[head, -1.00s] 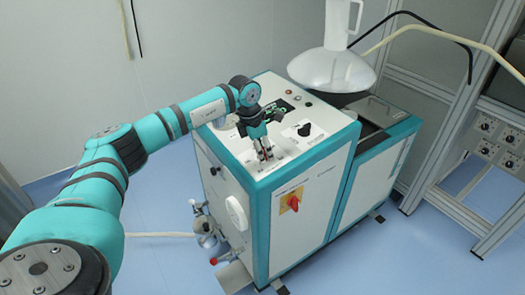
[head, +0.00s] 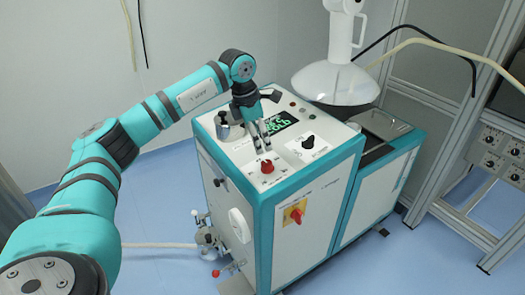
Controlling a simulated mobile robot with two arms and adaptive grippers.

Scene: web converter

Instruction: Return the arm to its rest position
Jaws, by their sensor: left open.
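My left arm (head: 119,145) reaches in from the left over the machine. My left gripper (head: 261,139) is open and empty above the top panel of the white and teal machine (head: 218,145). Its fingers point down, a little behind and above a red knob (head: 267,167), apart from it. A black knob (head: 308,142) sits to the right. A small display (head: 282,128) with green letters is partly hidden behind the gripper. My right gripper is not in view.
A white funnel-shaped hood (head: 335,84) hangs over the machine's right part. A red and yellow switch (head: 296,213) is on its front. A metal frame (head: 455,165) with a knob panel (head: 495,140) stands at right. Blue floor (head: 165,200) is clear at left.

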